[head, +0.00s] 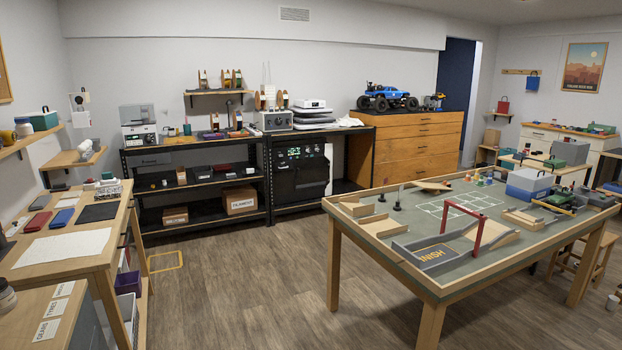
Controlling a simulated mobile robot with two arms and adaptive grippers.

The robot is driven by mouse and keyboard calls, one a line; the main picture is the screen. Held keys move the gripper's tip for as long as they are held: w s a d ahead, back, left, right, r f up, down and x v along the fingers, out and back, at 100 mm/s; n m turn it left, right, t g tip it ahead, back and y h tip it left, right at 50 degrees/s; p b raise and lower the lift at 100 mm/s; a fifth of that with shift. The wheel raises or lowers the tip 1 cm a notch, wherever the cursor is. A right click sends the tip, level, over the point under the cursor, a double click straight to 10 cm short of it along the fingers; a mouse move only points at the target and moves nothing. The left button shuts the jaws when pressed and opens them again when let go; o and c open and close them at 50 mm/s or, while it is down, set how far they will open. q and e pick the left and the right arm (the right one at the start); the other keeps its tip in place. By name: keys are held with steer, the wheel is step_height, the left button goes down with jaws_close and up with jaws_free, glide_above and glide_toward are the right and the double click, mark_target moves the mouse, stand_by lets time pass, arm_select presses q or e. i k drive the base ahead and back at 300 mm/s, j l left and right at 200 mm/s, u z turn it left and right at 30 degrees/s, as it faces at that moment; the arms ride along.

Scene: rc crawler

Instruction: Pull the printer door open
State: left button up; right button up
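A black boxy machine (299,172) stands on the lower level of the dark bench against the far wall, and looks like the printer. Its front is dark, with small light marks along the upper part. The front appears closed, but it is too small and dark for me to make out a door edge or handle. Neither of my grippers is in the head view, and nothing of mine is near the machine.
A worktable with wooden ramps (440,240) fills the right foreground. A wooden desk (120,222) stands at the left. Open wood floor (240,270) lies between them and reaches the black machine. A wooden drawer cabinet (418,150) stands right of the dark bench.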

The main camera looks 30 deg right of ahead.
mark_target(312, 172)
steer(key=i+l+z, duration=0.25)
steer(key=i+l, duration=0.65)
steer(key=i, duration=0.65)
steer(key=i+l, duration=0.1)
steer(key=i, duration=0.65)
steer(key=i+l, duration=0.1)
steer(key=i, duration=1.75)
steer(key=i+l+u, duration=0.15)
steer(key=i, duration=1)
steer(key=i+l+u, duration=0.1)
steer(key=i+l, duration=0.4)
steer(key=i, duration=0.15)
steer(key=i+l+u, duration=0.15)
steer(key=i+l, duration=0.35)
steer(key=i, duration=0.1)
